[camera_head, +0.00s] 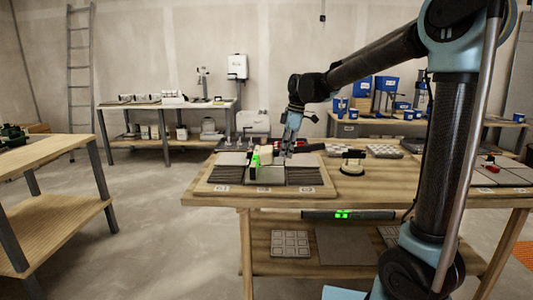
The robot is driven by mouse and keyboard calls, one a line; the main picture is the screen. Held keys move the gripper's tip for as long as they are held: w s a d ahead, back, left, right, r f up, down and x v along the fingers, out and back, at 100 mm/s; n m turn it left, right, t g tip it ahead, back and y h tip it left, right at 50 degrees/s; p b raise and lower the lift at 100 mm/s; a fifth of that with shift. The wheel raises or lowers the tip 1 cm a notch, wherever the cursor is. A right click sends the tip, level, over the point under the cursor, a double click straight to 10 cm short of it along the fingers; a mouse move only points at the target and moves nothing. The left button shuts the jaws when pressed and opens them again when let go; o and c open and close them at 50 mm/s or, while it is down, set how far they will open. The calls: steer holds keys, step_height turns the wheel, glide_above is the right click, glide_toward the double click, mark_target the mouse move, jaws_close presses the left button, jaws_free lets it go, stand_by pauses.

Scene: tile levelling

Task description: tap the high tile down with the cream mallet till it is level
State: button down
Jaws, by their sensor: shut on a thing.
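My gripper (289,143) is low over the back of the tile board (218,190) on the middle bench. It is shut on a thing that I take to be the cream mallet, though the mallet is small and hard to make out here.
A bright green strip (255,160) stands by the board's middle. A bar with a green display (347,215) is under the bench top.

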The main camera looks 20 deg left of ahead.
steer(key=shift+f, duration=2.2)
steer(key=shift+r, duration=2.25)
step_height(320, 180, down, 5)
steer(key=shift+f, duration=0.1)
steer(key=shift+r, duration=2.65)
